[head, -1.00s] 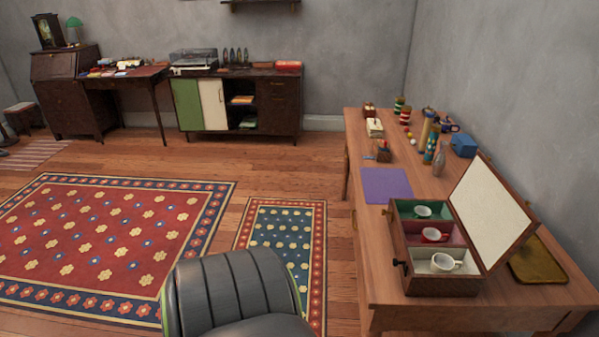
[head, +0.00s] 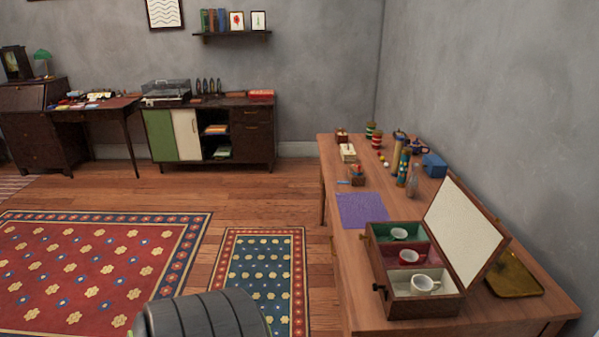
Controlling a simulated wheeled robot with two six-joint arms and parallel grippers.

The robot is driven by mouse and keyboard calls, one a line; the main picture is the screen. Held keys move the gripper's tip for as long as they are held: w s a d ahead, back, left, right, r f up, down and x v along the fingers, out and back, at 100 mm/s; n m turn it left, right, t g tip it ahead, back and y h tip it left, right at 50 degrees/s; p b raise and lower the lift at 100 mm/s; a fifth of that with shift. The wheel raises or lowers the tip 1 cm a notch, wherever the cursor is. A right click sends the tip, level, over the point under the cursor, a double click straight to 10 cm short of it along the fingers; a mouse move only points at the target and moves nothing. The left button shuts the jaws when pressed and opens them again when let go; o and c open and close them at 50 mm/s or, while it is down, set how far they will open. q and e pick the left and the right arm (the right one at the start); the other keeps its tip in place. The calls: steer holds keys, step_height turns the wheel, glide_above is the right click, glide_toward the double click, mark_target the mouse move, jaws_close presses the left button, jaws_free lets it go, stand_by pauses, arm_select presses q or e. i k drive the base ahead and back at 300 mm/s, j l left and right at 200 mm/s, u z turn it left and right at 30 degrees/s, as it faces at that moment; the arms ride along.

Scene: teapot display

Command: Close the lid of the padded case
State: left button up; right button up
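The padded case (head: 424,307) is a dark wooden box on the right-hand table, near its front. Its lid (head: 473,236) stands open, tilted up on the right side, with a cream padded inner face. The case has three compartments: green at the back, red in the middle, cream at the front. Neither of my grippers is in view.
The wooden table (head: 335,205) also holds a purple mat (head: 361,210), a brass tray (head: 514,274) right of the lid, a glass bottle (head: 412,181) and a blue box (head: 434,164). A dark padded chair (head: 205,315) stands left of the table. Rugs cover the floor.

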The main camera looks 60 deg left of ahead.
mark_target(470, 241)
steer(key=u, duration=1.3)
steer(key=i+l, duration=0.25)
steer(key=i, duration=0.2)
steer(key=i+l+u, duration=0.1)
steer(key=i+l, duration=0.15)
steer(key=i, duration=0.2)
steer(key=i+l, duration=0.25)
steer(key=i, duration=0.2)
